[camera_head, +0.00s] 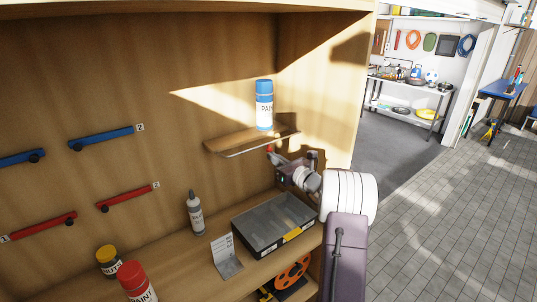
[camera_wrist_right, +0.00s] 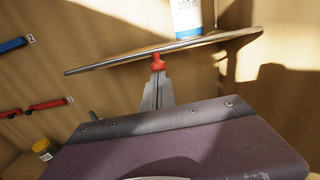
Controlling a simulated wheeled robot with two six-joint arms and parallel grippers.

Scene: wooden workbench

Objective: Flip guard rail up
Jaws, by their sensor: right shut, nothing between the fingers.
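A small wooden shelf (camera_head: 232,140) is fixed to the back panel and bears a blue and white paint can (camera_head: 264,108). A thin metal guard rail (camera_head: 246,152) runs low along the shelf's front edge. In the right wrist view the shelf (camera_wrist_right: 130,58) crosses the top, with the can (camera_wrist_right: 187,20) on it. My right gripper (camera_head: 271,151) is shut and empty just under the shelf's front right part. In the right wrist view its fingers (camera_wrist_right: 157,72) point up at the shelf's underside, with red at the tips; I cannot tell whether they touch the rail. My left gripper is out of view.
Below are a grey tray (camera_head: 262,241), a grey bottle (camera_head: 195,215), a folded white card (camera_head: 226,258) and paint cans (camera_head: 135,282). Blue rails (camera_head: 105,137) and red rails (camera_head: 128,197) hang on the back panel. The cabinet's side wall stands close on the right.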

